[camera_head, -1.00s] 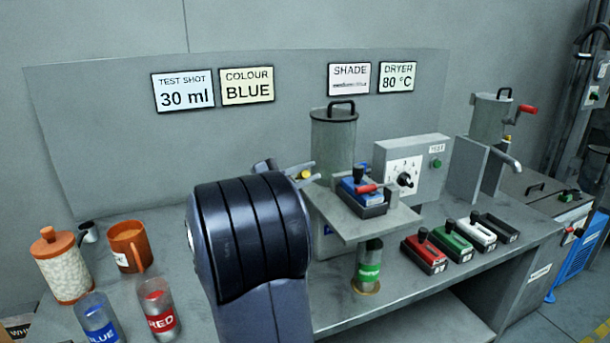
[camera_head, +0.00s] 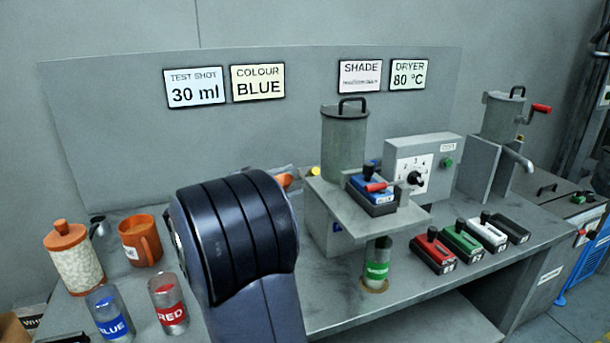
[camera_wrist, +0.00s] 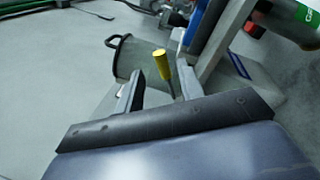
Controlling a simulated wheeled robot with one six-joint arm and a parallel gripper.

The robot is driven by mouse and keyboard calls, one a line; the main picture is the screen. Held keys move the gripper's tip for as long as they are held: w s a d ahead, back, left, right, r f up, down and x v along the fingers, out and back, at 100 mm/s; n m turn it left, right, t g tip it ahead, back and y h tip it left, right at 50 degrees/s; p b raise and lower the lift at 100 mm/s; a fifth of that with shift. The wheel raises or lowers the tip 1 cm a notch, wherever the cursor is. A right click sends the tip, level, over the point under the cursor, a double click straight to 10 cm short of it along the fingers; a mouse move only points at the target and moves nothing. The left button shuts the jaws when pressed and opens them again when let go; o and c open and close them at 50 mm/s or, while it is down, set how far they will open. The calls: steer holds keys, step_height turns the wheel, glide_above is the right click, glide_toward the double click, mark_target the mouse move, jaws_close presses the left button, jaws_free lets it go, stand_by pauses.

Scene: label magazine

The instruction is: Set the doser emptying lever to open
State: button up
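The doser stands mid-bench in the head view, with a lidded grey cylinder (camera_head: 344,140) over a grey housing. A yellow knob (camera_head: 314,171) shows at its left side, seemingly the emptying lever's grip. In the wrist view the yellow grip (camera_wrist: 161,62) on a thin dark rod stands between the fingers of my gripper (camera_wrist: 160,68) or just beyond them. The fingers are apart, with a gap visible on both sides of the grip; I see no contact. In the head view my dark arm hides the fingers. I cannot tell the lever's open or closed marking.
A blue cartridge (camera_head: 371,197) with a red handle sits on the doser's shelf, above a green-labelled bottle (camera_head: 377,262). A control box (camera_head: 425,163) stands behind. Several cartridges lie at right. A lidded jar (camera_head: 75,257), orange mug (camera_head: 141,240) and blue (camera_head: 109,312) and red (camera_head: 167,302) bottles stand left.

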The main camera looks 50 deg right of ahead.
mark_target(311, 171)
steer(key=shift+v, duration=1.8)
steer(key=x, duration=1.1)
steer(key=shift+r, duration=0.15)
steer(key=shift+w+p, duration=0.1)
steer(key=shift+p, duration=0.2)
steer(key=shift+a, duration=0.1)
